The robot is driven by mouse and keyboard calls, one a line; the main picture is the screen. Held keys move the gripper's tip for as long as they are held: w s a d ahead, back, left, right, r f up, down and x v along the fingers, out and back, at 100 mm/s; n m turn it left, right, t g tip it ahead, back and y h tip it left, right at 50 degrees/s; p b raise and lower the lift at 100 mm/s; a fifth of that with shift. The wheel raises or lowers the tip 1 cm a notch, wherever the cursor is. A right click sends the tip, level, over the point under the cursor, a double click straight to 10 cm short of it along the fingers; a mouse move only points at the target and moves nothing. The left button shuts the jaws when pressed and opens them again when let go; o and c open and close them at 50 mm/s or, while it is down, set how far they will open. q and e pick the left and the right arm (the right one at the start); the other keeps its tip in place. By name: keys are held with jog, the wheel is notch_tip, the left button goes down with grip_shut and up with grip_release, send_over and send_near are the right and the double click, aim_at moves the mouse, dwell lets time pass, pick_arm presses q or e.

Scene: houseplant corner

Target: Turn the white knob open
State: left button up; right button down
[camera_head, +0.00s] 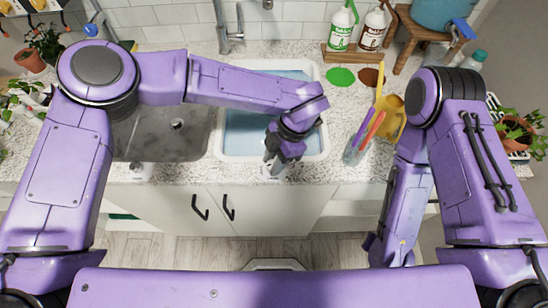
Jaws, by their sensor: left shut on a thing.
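My left arm reaches in from the left over the sink. My left gripper (276,164) points down at the counter's front edge, just in front of the right-hand basin. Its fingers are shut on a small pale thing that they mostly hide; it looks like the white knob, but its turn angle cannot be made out. Another small whitish knob-like piece (137,168) stands at the counter's front edge, before the grey basin. My right arm hangs folded at the right, and its gripper is not in view.
The sink has a grey basin (165,145) and a white-rimmed basin of water (320,90), with a faucet (222,40) behind. Bottles (342,28) stand at the back.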

pick_arm(q)
jog(key=n+g+h, duration=0.1)
jog(key=n, duration=0.2)
jog(key=shift+n, duration=0.4)
jog(key=n+g+h, duration=0.1)
jog(key=n, duration=0.2)
jog(key=shift+w+a+n, duration=0.1)
jog(key=shift+a+n, duration=0.05)
jog(key=shift+n, duration=0.15)
jog(key=n+h, duration=0.1)
jog(key=n, duration=0.2)
jog(key=shift+a+n+h, duration=0.1)
jog(key=shift+n+h, duration=0.9)
jog(key=shift+n, duration=1.2)
jog(key=o, duration=1)
jog(key=shift+o, duration=0.2)
